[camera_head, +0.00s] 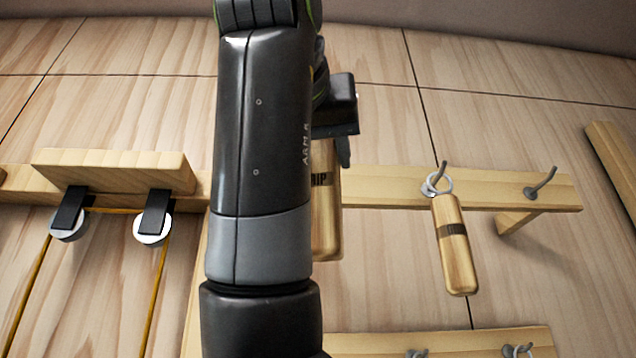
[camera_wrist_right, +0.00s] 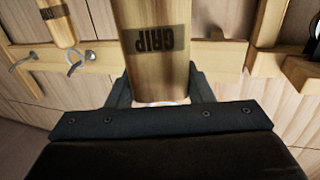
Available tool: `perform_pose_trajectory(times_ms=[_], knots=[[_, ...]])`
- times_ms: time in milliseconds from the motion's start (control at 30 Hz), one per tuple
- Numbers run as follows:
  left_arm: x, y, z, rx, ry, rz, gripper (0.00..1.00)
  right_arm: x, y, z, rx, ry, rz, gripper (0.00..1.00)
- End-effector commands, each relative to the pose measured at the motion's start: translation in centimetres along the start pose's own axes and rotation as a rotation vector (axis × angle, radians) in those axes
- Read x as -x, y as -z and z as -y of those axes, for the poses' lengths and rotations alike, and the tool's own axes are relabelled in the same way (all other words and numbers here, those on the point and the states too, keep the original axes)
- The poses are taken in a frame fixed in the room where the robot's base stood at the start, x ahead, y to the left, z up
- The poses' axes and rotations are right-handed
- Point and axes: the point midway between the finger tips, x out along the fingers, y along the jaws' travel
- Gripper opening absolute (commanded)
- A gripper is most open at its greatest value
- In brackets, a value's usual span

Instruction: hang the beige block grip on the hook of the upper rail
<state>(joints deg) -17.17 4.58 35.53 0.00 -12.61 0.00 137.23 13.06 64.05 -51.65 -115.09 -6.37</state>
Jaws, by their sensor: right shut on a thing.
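My right gripper (camera_head: 340,145) is shut on the beige block grip (camera_head: 327,215), a pale wooden bar with a dark GRIP label. The grip hangs roughly upright below the fingers, in front of the rail, partly hidden by my arm. In the right wrist view, the fingers (camera_wrist_right: 160,92) clasp the end of the grip (camera_wrist_right: 152,75) from both sides. The upper rail (camera_head: 385,188) runs across the head view. Its bare hook (camera_head: 541,184) is at the right end, apart from the held grip. Its other visible hook (camera_head: 441,172) carries a ring. My left gripper is out of view.
A second wooden grip (camera_head: 455,250) hangs by a ring (camera_head: 436,185) between the held grip and the bare hook. A lower rail (camera_head: 450,343) has hooks near the bottom edge. Pulleys (camera_head: 153,228) with cords are at left. A slanted wooden piece stands far right.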

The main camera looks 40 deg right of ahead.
Motion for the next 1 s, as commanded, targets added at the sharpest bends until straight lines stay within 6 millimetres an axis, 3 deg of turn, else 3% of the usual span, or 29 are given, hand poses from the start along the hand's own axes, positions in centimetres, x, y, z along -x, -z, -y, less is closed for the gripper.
perform_pose_trajectory(times_ms=[1000], knots=[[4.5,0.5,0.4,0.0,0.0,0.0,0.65,-6.0,-0.4,1.6,0.0,0.0,-0.001,0.08]])
